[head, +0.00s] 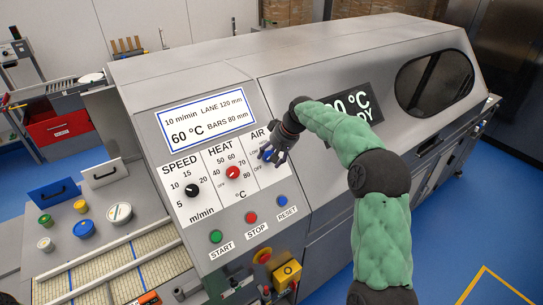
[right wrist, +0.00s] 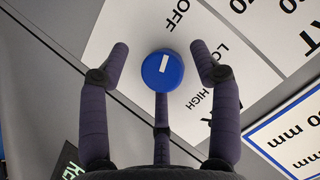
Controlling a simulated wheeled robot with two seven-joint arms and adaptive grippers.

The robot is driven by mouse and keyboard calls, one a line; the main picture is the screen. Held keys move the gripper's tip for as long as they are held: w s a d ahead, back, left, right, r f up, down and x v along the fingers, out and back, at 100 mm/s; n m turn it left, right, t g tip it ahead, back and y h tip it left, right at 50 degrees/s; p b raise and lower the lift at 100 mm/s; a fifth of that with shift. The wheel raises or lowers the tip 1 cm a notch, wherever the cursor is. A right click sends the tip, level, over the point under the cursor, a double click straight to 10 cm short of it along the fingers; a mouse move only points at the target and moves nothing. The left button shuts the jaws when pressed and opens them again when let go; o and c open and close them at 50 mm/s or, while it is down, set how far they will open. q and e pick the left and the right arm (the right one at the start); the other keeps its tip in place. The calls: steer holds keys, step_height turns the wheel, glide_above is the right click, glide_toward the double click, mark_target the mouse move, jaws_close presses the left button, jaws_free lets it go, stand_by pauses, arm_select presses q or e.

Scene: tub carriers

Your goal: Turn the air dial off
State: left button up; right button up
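The air dial (head: 268,155) is a blue round knob on the white control panel, under the word AIR. In the right wrist view the dial (right wrist: 155,77) sits between my fingers. Its white mark lies toward the upper side and leans slightly right, roughly toward the OFF label (right wrist: 178,15); LOW and HIGH are to the right. My right gripper (head: 273,153) is in front of the dial and partly covers it. In the right wrist view its fingers (right wrist: 160,52) are spread, with gaps beside the dial; whether the lower finger touches it is unclear. My left gripper is out of view.
The black speed knob (head: 192,190) and red heat knob (head: 233,173) are left of the air dial. Green start (head: 216,237), red stop (head: 252,217) and blue reset (head: 283,201) buttons are below. A conveyor (head: 110,262) and lidded tubs are at lower left.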

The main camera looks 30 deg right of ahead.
steer(key=v, duration=1.2)
steer(key=shift+f, duration=0.1)
